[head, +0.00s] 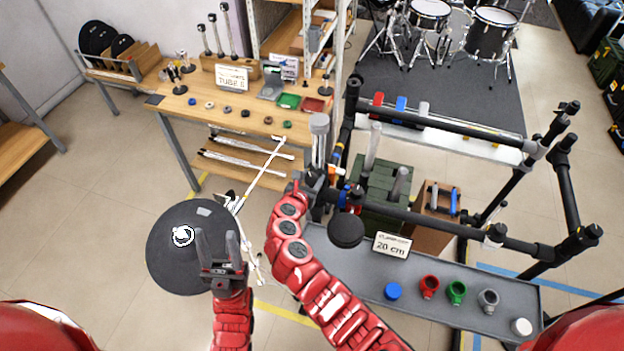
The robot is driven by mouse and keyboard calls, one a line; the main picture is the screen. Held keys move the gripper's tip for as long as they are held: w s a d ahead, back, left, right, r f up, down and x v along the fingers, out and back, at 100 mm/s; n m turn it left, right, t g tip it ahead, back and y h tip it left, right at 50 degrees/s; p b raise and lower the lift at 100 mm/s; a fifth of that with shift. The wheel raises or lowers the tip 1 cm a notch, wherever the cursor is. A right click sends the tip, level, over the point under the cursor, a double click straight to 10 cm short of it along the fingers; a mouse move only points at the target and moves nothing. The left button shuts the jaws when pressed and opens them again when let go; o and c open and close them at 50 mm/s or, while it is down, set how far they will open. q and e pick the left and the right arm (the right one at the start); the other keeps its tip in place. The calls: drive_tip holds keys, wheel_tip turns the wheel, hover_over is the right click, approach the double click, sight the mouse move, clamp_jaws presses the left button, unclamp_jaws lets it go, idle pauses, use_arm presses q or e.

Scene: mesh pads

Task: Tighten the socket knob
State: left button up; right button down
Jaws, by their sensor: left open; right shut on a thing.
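My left gripper (218,243) is open, its two grey fingers pointing up, apart and empty. It is in front of the right part of a large black round pad (165,262). A small white ring-shaped piece (183,236) shows on the pad's face. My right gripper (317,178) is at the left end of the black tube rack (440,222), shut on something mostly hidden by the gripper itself. A grey upright cylinder (319,126) rises just above it. Blue and orange parts (337,168) show beside it. I cannot tell which piece is the socket knob.
A grey tray (430,270) holds blue, red, green, grey and white pieces below the rack. A small black disc (346,230) stands near a "20 cm" sign (392,245). A wooden workbench (225,113) with small parts is behind. White rods (262,172) stand beside the pad.

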drive_tip(key=m+b, duration=0.1)
drive_tip(key=m, duration=0.1)
drive_tip(key=m+h+b, duration=0.1)
drive_tip(key=m+b, duration=0.1)
drive_tip(key=shift+f+g+h, duration=0.15)
drive_tip(key=shift+g+h, duration=0.15)
drive_tip(key=shift+g, duration=0.1)
drive_tip(key=shift+m+g+h+b, duration=0.4)
drive_tip(key=shift+m+b, duration=0.85)
drive_tip(key=shift+m, duration=0.35)
drive_tip(key=shift+r, duration=0.2)
drive_tip(key=shift+c, duration=1.5)
unclamp_jaws()
